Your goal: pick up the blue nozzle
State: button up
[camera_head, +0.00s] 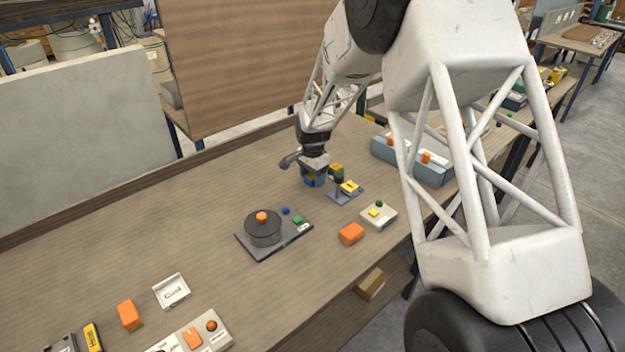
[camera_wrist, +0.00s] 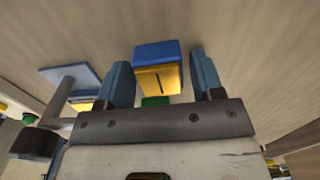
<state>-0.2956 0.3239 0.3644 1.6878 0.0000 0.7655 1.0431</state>
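A small block with a blue top and a yellow, slotted face (camera_wrist: 158,80) shows between my fingers in the wrist view; its blue part (camera_wrist: 156,52) best matches the blue nozzle. A bit of green (camera_wrist: 155,101) shows just below it. My gripper (camera_wrist: 161,62) is open, with one blue-grey finger on each side of the block. The left finger looks very close to it; I cannot tell if it touches. In the head view my gripper (camera_head: 313,180) is low over the table, beside a small yellow-green piece (camera_head: 336,170); the block is hard to make out there.
A grey base with a dark round drum (camera_head: 263,229) is nearer. An orange block (camera_head: 351,233), a pale switch box (camera_head: 379,214) and a blue-grey box (camera_head: 432,168) stand right.

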jog(key=c, duration=0.8)
jog(key=shift+o, duration=0.2)
jog(key=shift+r, duration=0.1)
jog(key=shift+r, duration=4.9)
jog(key=s+d, duration=0.1)
jog(key=d, duration=0.3)
jog(key=s+d, duration=0.1)
jog(key=d, duration=0.3)
jog(key=s+d, duration=0.1)
jog(key=d, duration=0.3)
jog(key=shift+s+f, duration=0.2)
jog(key=shift+f, duration=0.2)
